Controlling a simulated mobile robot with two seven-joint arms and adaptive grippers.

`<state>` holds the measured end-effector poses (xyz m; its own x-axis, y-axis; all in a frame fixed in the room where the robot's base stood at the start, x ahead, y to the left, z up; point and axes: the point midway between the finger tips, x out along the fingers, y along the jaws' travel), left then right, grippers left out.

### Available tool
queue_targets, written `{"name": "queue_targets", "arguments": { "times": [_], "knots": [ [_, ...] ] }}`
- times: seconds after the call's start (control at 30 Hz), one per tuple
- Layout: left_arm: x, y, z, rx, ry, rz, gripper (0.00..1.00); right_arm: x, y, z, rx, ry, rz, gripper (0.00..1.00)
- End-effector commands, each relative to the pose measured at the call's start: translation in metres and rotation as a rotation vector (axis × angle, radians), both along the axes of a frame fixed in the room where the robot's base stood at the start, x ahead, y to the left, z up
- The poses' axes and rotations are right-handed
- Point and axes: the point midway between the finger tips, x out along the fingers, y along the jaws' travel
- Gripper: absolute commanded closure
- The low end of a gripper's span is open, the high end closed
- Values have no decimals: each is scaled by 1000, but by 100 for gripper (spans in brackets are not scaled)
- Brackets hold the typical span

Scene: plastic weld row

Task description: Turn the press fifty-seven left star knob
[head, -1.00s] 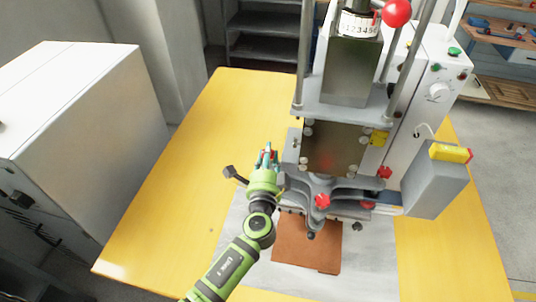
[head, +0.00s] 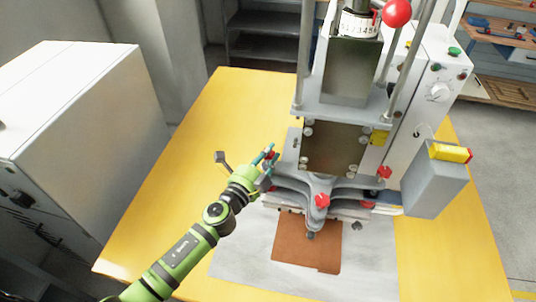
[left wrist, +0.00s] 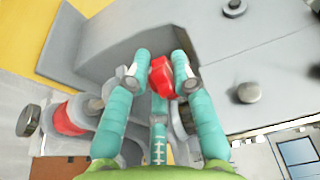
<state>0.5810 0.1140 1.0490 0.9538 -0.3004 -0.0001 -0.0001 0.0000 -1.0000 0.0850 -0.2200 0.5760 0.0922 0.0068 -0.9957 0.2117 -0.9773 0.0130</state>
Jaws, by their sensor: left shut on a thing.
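The press (head: 335,150) stands on the yellow table. Its left star knob is red and sits on the press's left side; it shows between my fingers in the left wrist view (left wrist: 161,77). My left gripper (head: 267,157) has its teal fingers closed around this knob, with fingertips on both sides of it. In the head view the fingers hide most of the knob. Another red star knob (head: 384,172) is on the press's right side, and one more (head: 322,200) is at its front. My right gripper does not show.
A dark-headed lever (head: 221,157) sticks out just left of my left gripper. A brown plate (head: 305,243) lies in front of the press. A grey box with a yellow top (head: 437,180) hangs at the right. The yellow table (head: 180,180) is bare on the left.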

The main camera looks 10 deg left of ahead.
Motion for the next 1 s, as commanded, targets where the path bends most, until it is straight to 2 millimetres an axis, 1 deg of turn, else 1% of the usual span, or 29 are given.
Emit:
{"name": "queue_targets", "arguments": {
  "times": [0.03, 0.27, 0.47, 0.67, 0.77, 1.0],
  "knots": [
    [1, 3, -1, 10, -3, -45, 100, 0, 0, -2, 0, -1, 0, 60],
    [2, 3, -2, 9, -4, -263, 100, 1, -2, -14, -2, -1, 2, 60],
    [2, 3, -5, 9, -4, -452, 100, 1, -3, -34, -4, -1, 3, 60],
    [3, 3, -8, 9, -5, -640, 100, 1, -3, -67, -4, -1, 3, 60],
    [3, 2, -8, 7, -7, -736, 100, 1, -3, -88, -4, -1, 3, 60],
    [3, 1, -10, 6, -7, -954, 100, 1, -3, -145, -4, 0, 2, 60]
  ]
}}
